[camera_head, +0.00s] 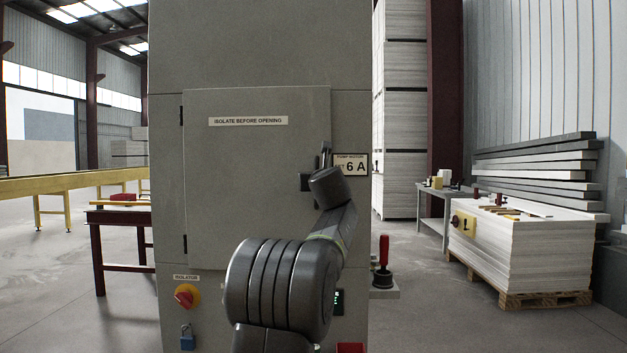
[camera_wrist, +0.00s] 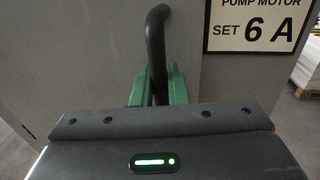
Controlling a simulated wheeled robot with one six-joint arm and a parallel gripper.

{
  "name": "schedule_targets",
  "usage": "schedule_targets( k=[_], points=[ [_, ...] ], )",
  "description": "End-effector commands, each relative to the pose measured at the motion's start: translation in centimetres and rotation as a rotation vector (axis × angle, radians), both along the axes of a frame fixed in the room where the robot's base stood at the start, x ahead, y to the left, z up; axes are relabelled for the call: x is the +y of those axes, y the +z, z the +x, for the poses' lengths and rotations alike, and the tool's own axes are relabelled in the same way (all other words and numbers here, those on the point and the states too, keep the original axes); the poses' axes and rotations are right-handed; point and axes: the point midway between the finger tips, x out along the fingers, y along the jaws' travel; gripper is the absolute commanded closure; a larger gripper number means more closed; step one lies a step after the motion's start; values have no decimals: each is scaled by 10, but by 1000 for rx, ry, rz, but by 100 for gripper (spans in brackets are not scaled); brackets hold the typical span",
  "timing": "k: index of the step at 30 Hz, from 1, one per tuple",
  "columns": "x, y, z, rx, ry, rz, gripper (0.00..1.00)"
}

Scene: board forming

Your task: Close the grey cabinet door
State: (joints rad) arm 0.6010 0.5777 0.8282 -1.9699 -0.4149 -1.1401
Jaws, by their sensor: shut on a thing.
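The grey cabinet door (camera_head: 240,170) is on the front of a tall grey cabinet (camera_head: 260,45) in the head view. Its hinges are on the left edge. It stands flush or nearly flush with the front; I cannot tell if a small gap is left. In the wrist view, the green fingers of my gripper (camera_wrist: 158,88) are shut on the dark curved door handle (camera_wrist: 156,40). The handle (camera_head: 326,150) also shows near the door's right edge in the head view, where my wrist hides its lower part and the fingers.
A "6 A" plate (camera_head: 351,164) is right of the handle. A red-yellow isolator knob (camera_head: 187,296) and blue padlock (camera_head: 187,338) are below the door. A board stack (camera_head: 520,255) stands on a pallet at right.

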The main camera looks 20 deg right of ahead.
Motion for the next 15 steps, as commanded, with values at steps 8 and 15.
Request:
schedule_targets(
  k=[8, 15],
  points=[
    [-4, -2, 8, 1, 25, 0, 100],
    [-5, -2, 8, 0, 23, 0, 69]
  ],
)
